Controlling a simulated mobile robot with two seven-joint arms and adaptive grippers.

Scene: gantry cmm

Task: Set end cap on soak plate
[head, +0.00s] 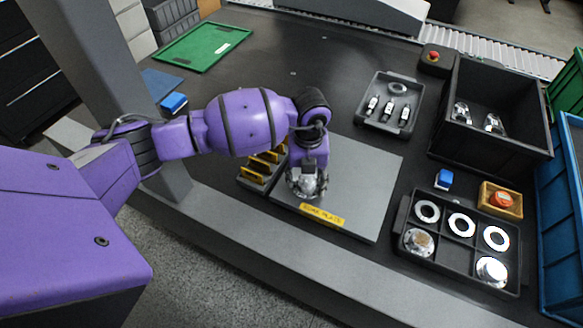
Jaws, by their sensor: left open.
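The soak plate (355,198) is a flat grey slab with a yellow label at its front edge. My left gripper (309,186) points down over its left front part, mostly hidden by my purple wrist. The gripper is open. A shiny silver round part shows at the fingers, just behind the label; it looks like an end cap, but I cannot tell fingers from part clearly or whether it touches the plate. Similar silver round caps, one left (419,242) and one right (491,271), sit in the front compartments of a black divided tray (456,264). My right gripper is not in view.
White rings fill the divided tray's back compartments. A rack with yellow pieces (262,167) adjoins the plate's left side. The plate's right part is clear.

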